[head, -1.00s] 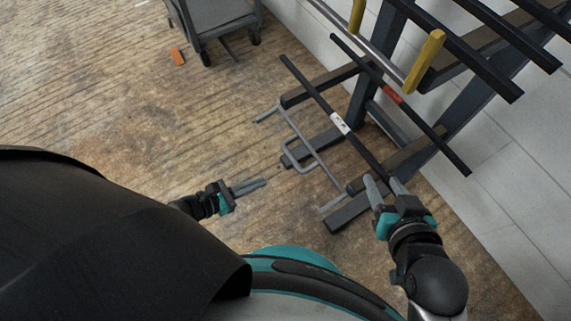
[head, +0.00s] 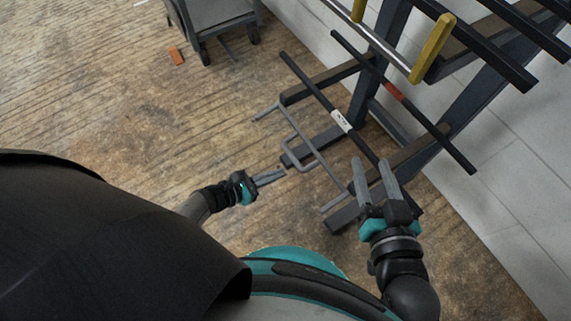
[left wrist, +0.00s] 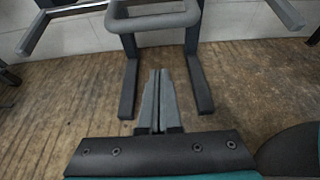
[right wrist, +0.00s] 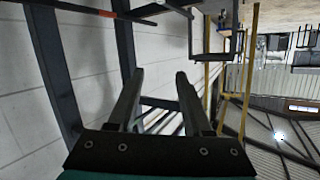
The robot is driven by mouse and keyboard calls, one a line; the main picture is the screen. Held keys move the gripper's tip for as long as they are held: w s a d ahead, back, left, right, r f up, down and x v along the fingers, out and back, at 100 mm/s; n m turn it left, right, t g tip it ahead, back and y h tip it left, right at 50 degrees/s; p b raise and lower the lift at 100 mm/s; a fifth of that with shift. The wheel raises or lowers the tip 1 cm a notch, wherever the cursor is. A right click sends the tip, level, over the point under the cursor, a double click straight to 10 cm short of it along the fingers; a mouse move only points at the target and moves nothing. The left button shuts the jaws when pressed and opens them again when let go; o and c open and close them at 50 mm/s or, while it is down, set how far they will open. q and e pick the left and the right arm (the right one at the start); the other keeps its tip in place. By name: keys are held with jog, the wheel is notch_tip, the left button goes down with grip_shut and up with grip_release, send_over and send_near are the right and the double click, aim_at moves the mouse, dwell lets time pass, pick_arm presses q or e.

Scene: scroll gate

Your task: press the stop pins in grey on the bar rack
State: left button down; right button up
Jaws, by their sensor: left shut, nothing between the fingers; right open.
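The bar rack (head: 361,97) stands at the right of the head view, with dark arms carrying long bars. A grey rod frame with a U-shaped handle (head: 303,150) crosses its lower front; the handle also shows in the left wrist view (left wrist: 153,20). Grey end pieces stick out at its far end (head: 265,113) and near end (head: 334,203); I cannot tell whether these are the stop pins. My left gripper (head: 280,175) is shut and empty, low in front of the handle, apparently apart from it. My right gripper (head: 371,163) is open and empty beside the rack's near end.
A black bar with a white label (head: 340,122) and one with a red band (head: 394,92) lie across the lower arms. A grey cart (head: 218,14) stands at the back. The wooden floor on the left is mostly clear.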

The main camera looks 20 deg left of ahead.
pick_arm(q)
jog(key=shift+w+d+r+b, duration=0.3)
jog(key=shift+w+d+r, duration=0.25)
jog(key=shift+w+r, duration=0.15)
jog(key=shift+w+d+r+b, duration=0.25)
jog(key=shift+w+d+r, duration=0.3)
jog(key=shift+r, duration=0.2)
pick_arm(e)
jog(key=shift+s+a+r+m+t+y, duration=0.2)
jog(key=shift+s+a+r+t, duration=0.15)
jog(key=shift+t, duration=0.25)
jog(key=shift+s+a+r+m+t+y, duration=0.1)
jog(key=shift+s+a+r+t+y, duration=0.1)
jog(key=shift+r+t, duration=0.35)
jog(key=shift+w+f, duration=0.1)
jog(key=shift+f, duration=0.1)
